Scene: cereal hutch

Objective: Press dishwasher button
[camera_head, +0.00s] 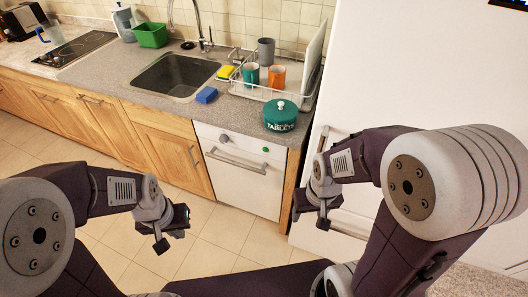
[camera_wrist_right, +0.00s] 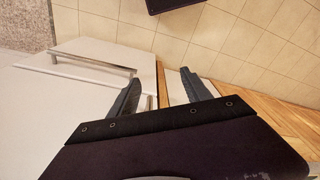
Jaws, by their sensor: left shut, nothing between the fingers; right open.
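The white dishwasher (camera_head: 240,180) stands under the counter in the head view, with its door shut and a metal bar handle across it. A small green button (camera_head: 265,149) shows on the right of its top panel, and a grey knob (camera_head: 223,138) on the left. My left gripper (camera_head: 174,234) is shut and empty, in front of the wooden cabinets, left of the dishwasher. My right gripper (camera_head: 310,218) is open and empty, low and right of the dishwasher, apart from the button. In the right wrist view its two fingers (camera_wrist_right: 160,76) stand apart; the button is not visible there.
The counter (camera_head: 150,75) holds a teal jar (camera_head: 281,115) above the dishwasher, a dish rack (camera_head: 250,92) with cups, and a sink (camera_head: 174,75). A white fridge (camera_head: 400,80) stands close on the right, its handle near my right arm. Tiled floor (camera_head: 215,235) lies clear in front.

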